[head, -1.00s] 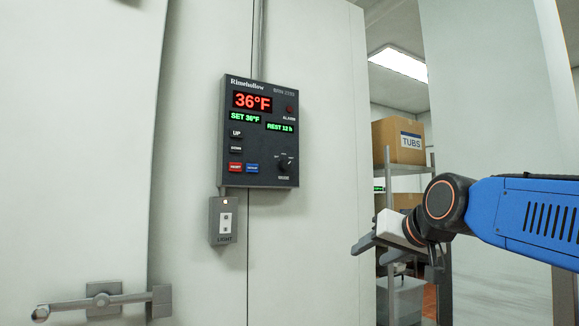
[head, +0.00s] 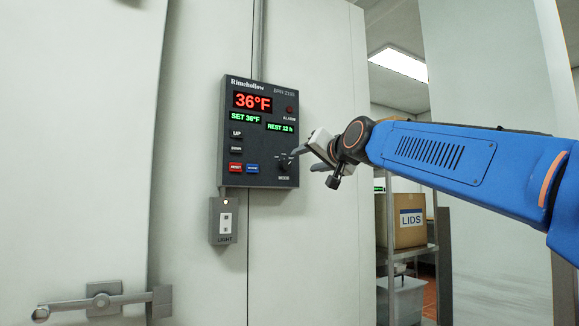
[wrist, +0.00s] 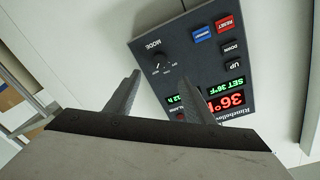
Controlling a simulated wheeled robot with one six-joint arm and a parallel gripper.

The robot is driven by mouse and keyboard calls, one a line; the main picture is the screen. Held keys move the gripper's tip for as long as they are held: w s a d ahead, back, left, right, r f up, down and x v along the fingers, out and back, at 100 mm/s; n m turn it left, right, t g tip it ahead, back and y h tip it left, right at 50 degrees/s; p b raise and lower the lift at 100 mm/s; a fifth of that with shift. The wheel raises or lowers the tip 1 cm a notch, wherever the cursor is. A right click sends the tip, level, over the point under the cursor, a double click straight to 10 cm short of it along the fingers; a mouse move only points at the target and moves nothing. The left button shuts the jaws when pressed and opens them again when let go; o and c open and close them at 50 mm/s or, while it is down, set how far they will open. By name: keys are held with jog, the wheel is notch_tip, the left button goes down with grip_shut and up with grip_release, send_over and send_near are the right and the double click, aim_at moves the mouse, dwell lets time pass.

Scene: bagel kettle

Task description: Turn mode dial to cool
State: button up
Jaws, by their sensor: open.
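The mode dial (head: 284,163) is a small dark knob at the lower right of the dark grey control panel (head: 262,182) on the pale wall. In the wrist view the dial (wrist: 161,68) shows with a light pointer mark and tiny labels around it, too small to read. My gripper (head: 301,160) is open and empty, just to the right of the dial in the head view. I cannot tell whether a fingertip touches the panel.
The panel has a red button (head: 236,167), a blue button (head: 252,168) and lit displays. A light switch box (head: 223,220) hangs below it. A door latch (head: 104,300) is at lower left. A shelf with a LIDS box (head: 408,220) stands beyond the opening at right.

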aim_at(287, 165)
jog(key=x, duration=1.2)
jog(key=shift+w+a, duration=0.15)
jog(key=shift+w, duration=0.05)
jog(key=shift+f, duration=0.1)
jog(key=shift+c, duration=0.5)
jog(key=c, duration=0.9)
